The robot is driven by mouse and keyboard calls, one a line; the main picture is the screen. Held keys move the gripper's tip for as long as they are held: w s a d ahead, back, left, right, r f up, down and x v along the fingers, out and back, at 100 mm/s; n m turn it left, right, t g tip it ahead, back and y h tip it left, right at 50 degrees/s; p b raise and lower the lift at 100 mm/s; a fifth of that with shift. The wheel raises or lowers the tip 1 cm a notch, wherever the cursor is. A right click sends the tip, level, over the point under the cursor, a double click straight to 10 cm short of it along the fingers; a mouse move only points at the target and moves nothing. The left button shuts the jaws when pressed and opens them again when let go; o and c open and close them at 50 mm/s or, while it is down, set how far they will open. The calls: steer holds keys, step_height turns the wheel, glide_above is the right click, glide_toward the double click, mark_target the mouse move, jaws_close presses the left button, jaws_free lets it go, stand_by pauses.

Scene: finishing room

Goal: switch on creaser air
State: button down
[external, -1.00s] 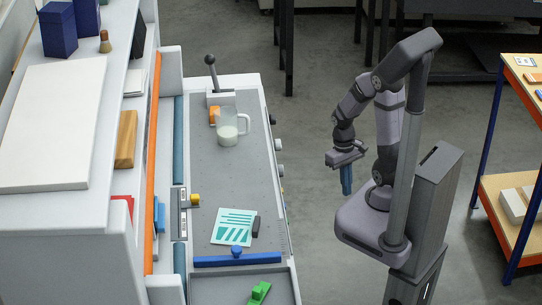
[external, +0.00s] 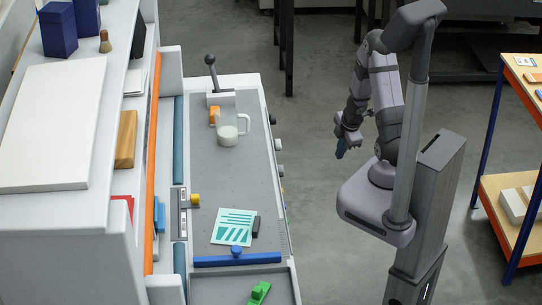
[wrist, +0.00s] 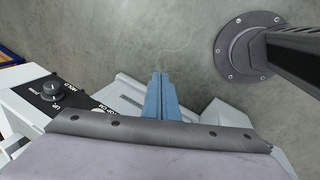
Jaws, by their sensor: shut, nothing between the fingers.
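My gripper (external: 341,150) is in the air over the floor, to the right of the grey machine bed (external: 217,170) and apart from it. Its blue fingers are together and empty, and also show at the centre of the wrist view (wrist: 161,92). Several small knobs sit along the bed's right edge, such as a pale one (external: 279,144). The wrist view shows a dark round knob (wrist: 51,91) on a black plate with white lettering, left of the fingers and not touched. I cannot tell which control is the creaser air.
An orange-edged shelf rack (external: 510,190) stands at right. The floor between bed and arm is clear.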

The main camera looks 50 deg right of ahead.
steer(key=s+a+r+n+g+y, duration=0.1)
steer(key=a+n+y, duration=0.3)
steer(key=a, duration=0.5)
steer(key=s+a+r+n+g+y, duration=0.1)
steer(key=s+a+r+n+y, duration=0.2)
steer(key=a+n, duration=0.6)
steer(key=shift+s+a+r+y, duration=0.3)
steer(key=shift+r+y, duration=0.25)
steer(key=shift+y, duration=0.65)
steer(key=shift+f, duration=0.1)
steer(key=w+a+f+b, duration=0.1)
steer(key=w+a+f, duration=0.2)
steer(key=a+f, duration=0.3)
steer(key=shift+w+a+f, duration=0.25)
steer(key=shift+a+f, duration=0.15)
steer(key=shift+a, duration=1.15)
steer(key=shift+r, duration=0.1)
